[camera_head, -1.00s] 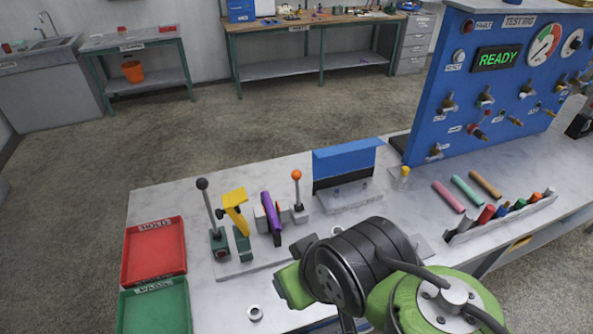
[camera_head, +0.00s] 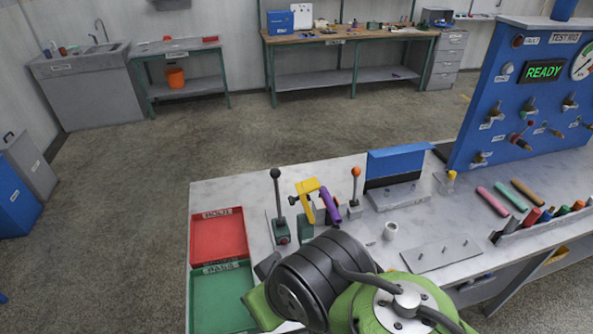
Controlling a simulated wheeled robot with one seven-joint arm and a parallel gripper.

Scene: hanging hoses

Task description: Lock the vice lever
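On the grey bench, a lever with a black knob (camera_head: 276,195) stands nearly upright on a green base. Beside it are a yellow clamp-like part (camera_head: 307,187) and a purple part (camera_head: 329,205), close together. Right of them a lever with an orange knob (camera_head: 355,189) stands upright on a grey block. No label shows which lever belongs to the vice. My green and black arm covers the bench in front of them and hides the lower part of this group. My gripper is not visible.
A red tray (camera_head: 218,212) and a green tray (camera_head: 208,308) lie at the bench's left end. A blue-backed fixture (camera_head: 396,161), a white ring (camera_head: 390,230) and a plate with pins (camera_head: 440,254) are to the right. The blue test panel (camera_head: 500,110) reads READY.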

